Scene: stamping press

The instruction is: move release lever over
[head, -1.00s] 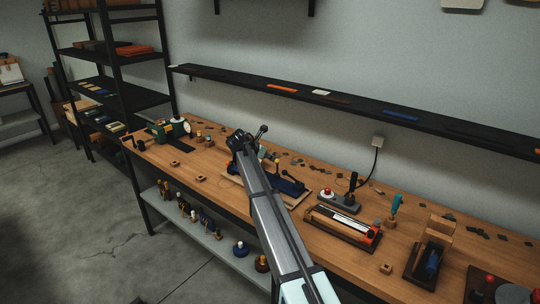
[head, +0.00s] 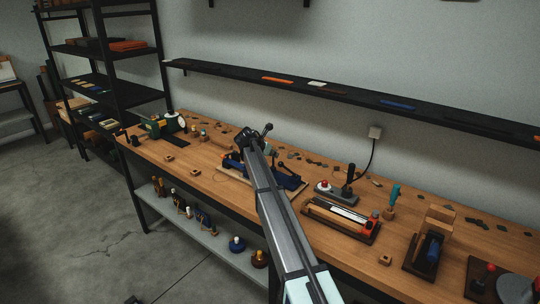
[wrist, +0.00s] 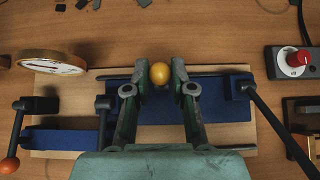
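In the wrist view, my gripper (wrist: 160,68) is open, its two fingers on either side of a round yellow knob (wrist: 160,74). Narrow gaps seem to show beside the knob; contact is not clear. Blue press parts (wrist: 222,98) sit on a pale wooden board (wrist: 240,132) below. A black lever (wrist: 270,118) slants down to the right from the blue part. Another black lever (wrist: 16,130) with an orange knob is at the left. I cannot tell which is the release lever. In the head view, my gripper (head: 247,138) is over the blue press (head: 288,181), partly hiding it.
A round dial (wrist: 52,62) stands left of my fingers. A grey box with a red knob (wrist: 293,60) is at the right. In the head view, a tool with a white strip (head: 342,218) lies right of my arm. A wall shelf (head: 350,95) runs behind the bench.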

